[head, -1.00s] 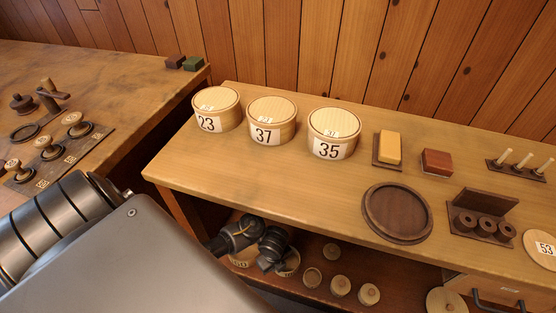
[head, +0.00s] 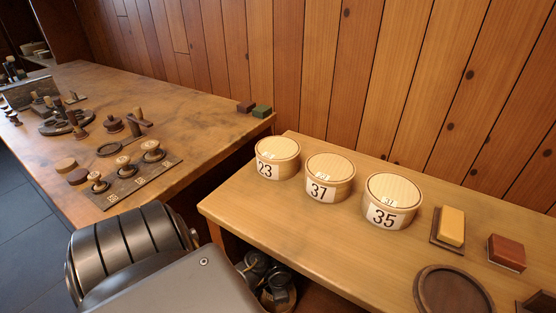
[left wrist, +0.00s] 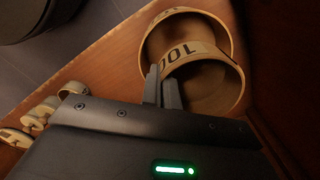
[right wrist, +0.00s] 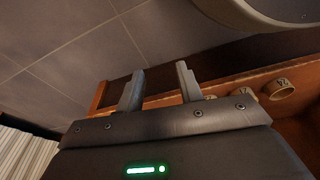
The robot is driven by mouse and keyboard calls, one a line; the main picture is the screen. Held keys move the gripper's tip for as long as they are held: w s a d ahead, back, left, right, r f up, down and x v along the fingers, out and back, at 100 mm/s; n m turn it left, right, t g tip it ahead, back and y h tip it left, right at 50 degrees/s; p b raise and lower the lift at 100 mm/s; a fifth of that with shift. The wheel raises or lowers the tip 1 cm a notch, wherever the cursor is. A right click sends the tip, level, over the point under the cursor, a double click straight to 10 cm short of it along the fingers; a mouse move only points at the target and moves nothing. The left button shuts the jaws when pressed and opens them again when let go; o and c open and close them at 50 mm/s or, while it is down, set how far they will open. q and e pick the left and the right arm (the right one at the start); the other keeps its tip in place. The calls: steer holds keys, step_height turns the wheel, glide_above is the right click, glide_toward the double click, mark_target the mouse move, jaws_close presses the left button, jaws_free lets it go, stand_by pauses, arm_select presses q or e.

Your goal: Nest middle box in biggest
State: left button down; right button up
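Two open round wooden boxes show in the left wrist view: a nearer box (left wrist: 225,72) and a farther box (left wrist: 222,30) with its rim partly behind the nearer one. Dark lettering marks the nearer one; I cannot tell which is middle or biggest, or whether one sits inside the other. My left gripper (left wrist: 162,82) has its fingers close together at the nearer box's wall, seemingly pinching it. In the head view, dark parts of my arm (head: 266,275) are low beside the bench, with a pale rim partly hidden below. My right gripper (right wrist: 160,82) is open and empty.
Lidded boxes 23 (head: 277,160), 37 (head: 329,180) and 35 (head: 393,203) stand on the bench top (head: 300,225). Several small spools (left wrist: 42,112) lie left of my left gripper. A pale curved rim (right wrist: 250,15) is above my right gripper. A side table (head: 200,140) stands left.

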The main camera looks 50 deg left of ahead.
arm_select(q)
steer(key=shift+f+b, duration=1)
steer(key=shift+b, duration=0.2)
steer(key=shift+f+b, duration=0.45)
steer(key=shift+b, duration=0.2)
arm_select(e)
step_height(320, 180, up, 9)
steer(key=w, duration=0.2)
steer(key=shift+a+f+t, duration=0.15)
steer(key=shift+f+t, duration=0.05)
steer(key=shift+t, duration=0.1)
arm_select(q)
steer(key=shift+p, duration=0.35)
arm_select(e)
steer(key=shift+r, duration=0.35)
arm_select(q)
steer(key=shift+f, duration=0.45)
arm_select(e)
steer(key=shift+s+f, duration=0.1)
steer(key=shift+f, duration=0.05)
arm_select(q)
steer(key=shift+f, duration=0.45)
arm_select(e)
steer(key=shift+r, duration=0.2)
